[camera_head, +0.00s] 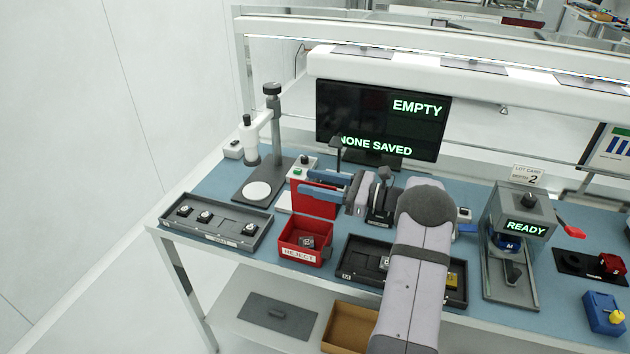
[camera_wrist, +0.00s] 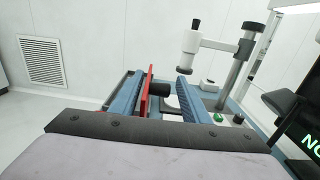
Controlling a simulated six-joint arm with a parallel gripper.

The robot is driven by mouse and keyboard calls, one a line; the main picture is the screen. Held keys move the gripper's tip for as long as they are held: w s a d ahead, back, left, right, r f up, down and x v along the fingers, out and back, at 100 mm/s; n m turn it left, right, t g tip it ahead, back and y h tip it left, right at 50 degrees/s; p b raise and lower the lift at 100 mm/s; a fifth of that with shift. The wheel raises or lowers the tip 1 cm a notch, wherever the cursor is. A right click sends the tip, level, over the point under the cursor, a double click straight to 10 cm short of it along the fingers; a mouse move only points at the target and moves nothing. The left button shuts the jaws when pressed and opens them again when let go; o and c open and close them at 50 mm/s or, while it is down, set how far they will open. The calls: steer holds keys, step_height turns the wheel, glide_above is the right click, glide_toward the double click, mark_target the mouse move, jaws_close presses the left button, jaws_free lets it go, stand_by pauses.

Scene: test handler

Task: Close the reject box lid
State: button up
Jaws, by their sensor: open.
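The red reject box (camera_head: 291,254), labelled REJECT, stands on the blue bench with its top open and a small chip-like part inside. Its red lid (camera_head: 316,206) stands upright at the back edge of the box. My gripper (camera_head: 307,181) is at the lid's upper part, with its blue fingers pointing left. In the wrist view my gripper (camera_wrist: 160,80) is open, and the red lid (camera_wrist: 148,85) stands edge-on between the fingers, close to the left one. A dark round knob (camera_wrist: 160,89) sticks out from the lid toward the right finger. Whether either finger touches the lid I cannot tell.
A microscope-like stand (camera_head: 272,130) is behind left of the box. A dark tray (camera_head: 230,237) with several parts lies left, and another dark tray (camera_head: 362,262) lies right, partly under my arm. The monitor (camera_head: 380,112) reads EMPTY, NONE SAVED. A grey press (camera_head: 497,265) stands right.

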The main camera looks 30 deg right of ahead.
jaws_close()
steer(key=shift+s, duration=0.1)
steer(key=s+a+f+n+b, duration=0.4)
steer(key=n+b, duration=0.9)
steer(key=b, duration=1)
steer(key=s+a, duration=0.3)
steer(key=shift+a+f, duration=0.2)
steer(key=shift+f, duration=0.2)
steer(key=shift+s+n, duration=0.1)
steer(key=shift+n, duration=0.2)
